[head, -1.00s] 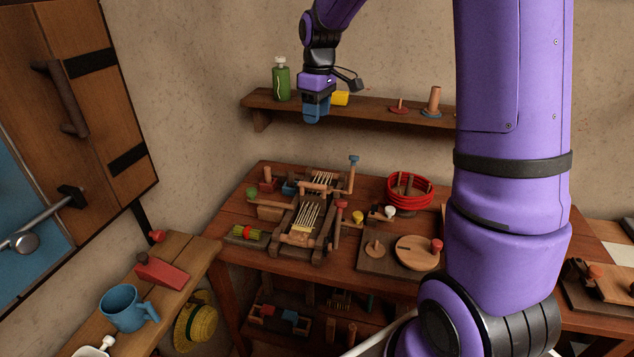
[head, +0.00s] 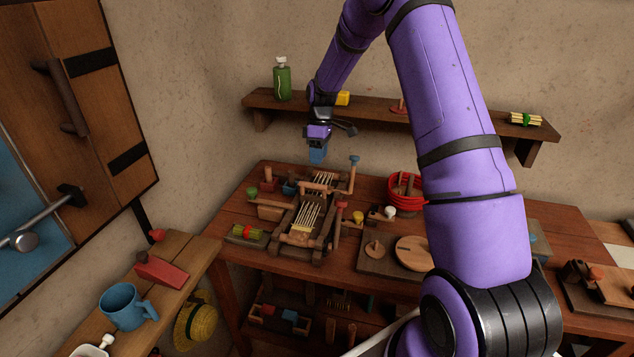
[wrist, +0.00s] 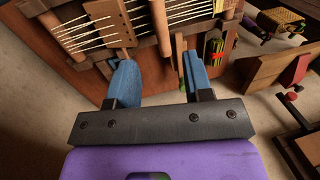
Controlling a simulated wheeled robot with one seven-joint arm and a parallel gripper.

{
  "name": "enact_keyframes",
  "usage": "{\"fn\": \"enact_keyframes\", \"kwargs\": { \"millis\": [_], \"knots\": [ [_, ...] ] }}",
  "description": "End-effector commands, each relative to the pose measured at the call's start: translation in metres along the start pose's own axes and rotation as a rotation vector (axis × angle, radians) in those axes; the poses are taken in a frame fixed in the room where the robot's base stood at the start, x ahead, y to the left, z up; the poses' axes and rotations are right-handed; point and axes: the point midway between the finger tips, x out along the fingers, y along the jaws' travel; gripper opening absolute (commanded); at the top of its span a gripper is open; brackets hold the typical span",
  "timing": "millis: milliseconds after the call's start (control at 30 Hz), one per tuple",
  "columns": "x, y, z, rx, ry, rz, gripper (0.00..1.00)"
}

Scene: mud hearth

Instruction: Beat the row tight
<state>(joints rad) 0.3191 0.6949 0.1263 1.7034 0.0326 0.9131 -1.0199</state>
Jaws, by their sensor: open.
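A small wooden loom (head: 292,240) stands on the table, with pale warp threads (head: 310,214) stretched along its frame. A wooden crossbar (head: 318,187) spans it towards the back. The wrist view shows the threads (wrist: 85,38) and a brown board (wrist: 110,20) standing across them. I cannot tell which part is the beater, and the woven row is too small to make out. My gripper (head: 317,160) hangs above the back of the loom, apart from it. In the wrist view its blue fingers (wrist: 158,85) are spread with nothing between them.
An upright post with a blue knob (head: 354,160) rises at the loom's back right. A red coil (head: 402,190) and a board with a round disc (head: 412,252) lie to the right. A wall shelf (head: 375,112) with a green bottle (head: 282,80) is behind my gripper.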

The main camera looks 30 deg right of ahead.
Motion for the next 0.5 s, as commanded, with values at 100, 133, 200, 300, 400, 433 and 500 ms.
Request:
{"fn": "enact_keyframes", "kwargs": {
  "millis": [100,133,200,300,400,433,500],
  "knots": [
    [0.022,-0.001,0.0,0.0,-0.002,-0.003,0.46],
    [0.028,-0.001,0.0,0.0,-0.002,-0.004,0.46],
    [0.04,-0.001,0.0,0.0,-0.002,-0.002,0.46],
    [0.057,-0.001,0.0,0.001,-0.002,-0.002,0.46],
    [0.071,-0.001,0.0,0.002,-0.001,-0.002,0.46],
    [0.075,-0.001,0.0,0.002,-0.001,-0.002,0.46],
    [0.081,-0.001,0.0,0.002,-0.001,-0.002,0.46]
  ]
}}
